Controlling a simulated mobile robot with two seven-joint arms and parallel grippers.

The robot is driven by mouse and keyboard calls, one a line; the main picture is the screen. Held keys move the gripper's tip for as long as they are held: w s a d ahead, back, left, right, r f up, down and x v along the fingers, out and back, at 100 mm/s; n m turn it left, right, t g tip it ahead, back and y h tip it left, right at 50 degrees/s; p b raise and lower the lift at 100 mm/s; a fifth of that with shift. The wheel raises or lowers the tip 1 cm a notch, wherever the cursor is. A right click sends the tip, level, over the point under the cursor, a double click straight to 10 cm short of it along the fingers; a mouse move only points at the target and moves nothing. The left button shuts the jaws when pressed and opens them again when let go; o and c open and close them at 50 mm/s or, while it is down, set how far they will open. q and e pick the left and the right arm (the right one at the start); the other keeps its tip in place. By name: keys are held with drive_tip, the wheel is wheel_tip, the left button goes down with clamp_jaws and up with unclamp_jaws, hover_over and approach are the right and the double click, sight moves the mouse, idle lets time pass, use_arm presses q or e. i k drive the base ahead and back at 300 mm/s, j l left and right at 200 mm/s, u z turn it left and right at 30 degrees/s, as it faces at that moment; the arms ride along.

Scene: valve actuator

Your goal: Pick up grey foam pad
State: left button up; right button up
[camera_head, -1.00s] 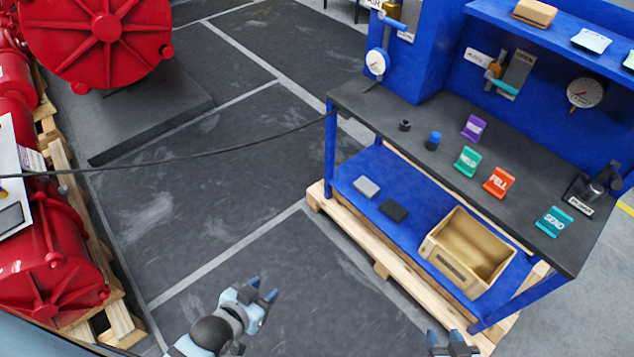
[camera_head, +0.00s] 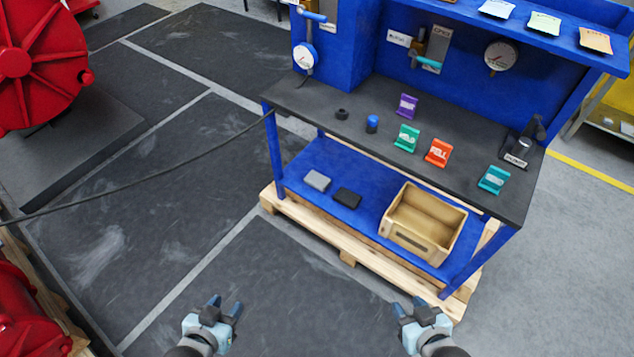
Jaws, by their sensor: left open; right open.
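The grey foam pad (camera_head: 317,180) is a small light grey block lying on the blue lower shelf (camera_head: 325,152) of the workbench, near its left end. A similar black pad (camera_head: 347,197) lies just to its right. My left gripper (camera_head: 226,304) is open and empty over the floor, in front of and to the left of the shelf. My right gripper (camera_head: 412,305) is open and empty, in front of the wooden box's side of the shelf. Both grippers are well apart from the pads.
An open wooden box (camera_head: 424,222) stands on the shelf's right part. The dark worktop (camera_head: 330,101) above carries coloured label stands and small parts. A pallet (camera_head: 345,246) edges the bench's base. A black cable (camera_head: 150,180) hangs across the left. Floor before the bench is clear.

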sight(316, 180)
drive_tip(key=i+j+z, duration=0.2)
drive_tip(key=i+j, duration=1.3)
drive_tip(key=i, duration=0.15)
drive_tip(key=i+j+z, duration=0.15)
drive_tip(key=i+j, duration=0.25)
drive_tip(key=i, duration=0.15)
